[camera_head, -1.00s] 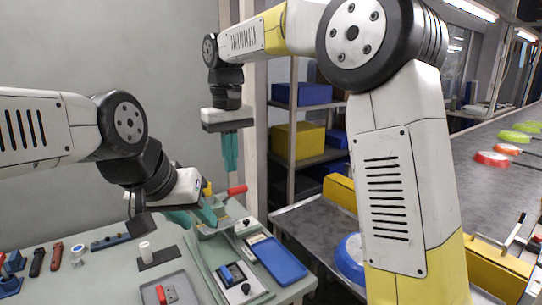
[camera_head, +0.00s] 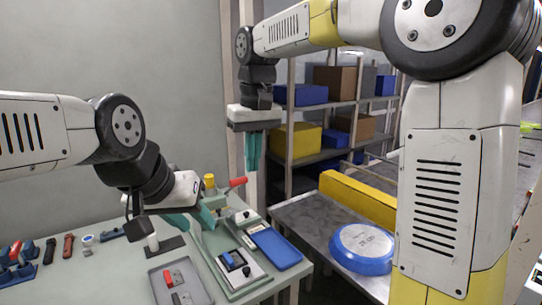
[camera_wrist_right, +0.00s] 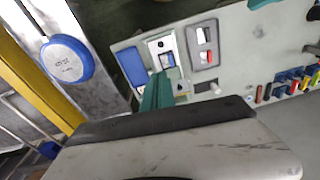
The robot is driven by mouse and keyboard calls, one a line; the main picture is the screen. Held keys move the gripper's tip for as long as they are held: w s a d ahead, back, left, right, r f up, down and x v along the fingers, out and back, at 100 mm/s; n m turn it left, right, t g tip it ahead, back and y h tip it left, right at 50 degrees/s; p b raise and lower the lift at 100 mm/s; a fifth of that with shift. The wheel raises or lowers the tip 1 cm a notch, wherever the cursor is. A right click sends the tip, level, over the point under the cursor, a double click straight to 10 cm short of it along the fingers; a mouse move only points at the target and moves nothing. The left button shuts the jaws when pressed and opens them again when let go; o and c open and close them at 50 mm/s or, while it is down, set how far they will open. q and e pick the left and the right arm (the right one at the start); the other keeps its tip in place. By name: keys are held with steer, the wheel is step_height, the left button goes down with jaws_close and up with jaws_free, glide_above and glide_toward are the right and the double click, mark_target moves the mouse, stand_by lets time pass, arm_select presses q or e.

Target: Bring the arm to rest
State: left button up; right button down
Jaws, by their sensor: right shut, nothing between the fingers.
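My right arm rises at the right of the head view and bends over at the top. Its right gripper (camera_head: 252,165) hangs straight down, teal fingers together and empty, in front of the wall and shelf edge, apart from the bench. The same fingers show in the right wrist view (camera_wrist_right: 158,92), with the bench beyond them. My left arm comes in from the left. Its left gripper (camera_head: 193,218) is low over the bench beside a fixture with a red handle (camera_head: 238,182). Whether its fingers are apart or hold something is unclear.
A blue round pan (camera_head: 362,248) lies on the metal table (camera_head: 315,222) beside a yellow bar (camera_head: 357,200). The bench (camera_head: 95,275) carries a blue tray (camera_head: 275,249), a grey tray (camera_head: 205,290) and several tools. A shelf (camera_head: 322,155) with boxes stands behind.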

steer(key=s+d+f+m+t, duration=0.2)
steer(key=s+d+f, duration=0.1)
steer(key=s+d, duration=0.5)
steer(key=s+d+f+m+t+y, duration=0.1)
steer(key=s+d+f+m+t, duration=0.2)
steer(key=s+d, duration=0.4)
steer(key=d, duration=0.3)
steer(key=shift+s+d, duration=0.25)
steer(key=shift+s, duration=0.15)
steer(key=shift+r, duration=0.1)
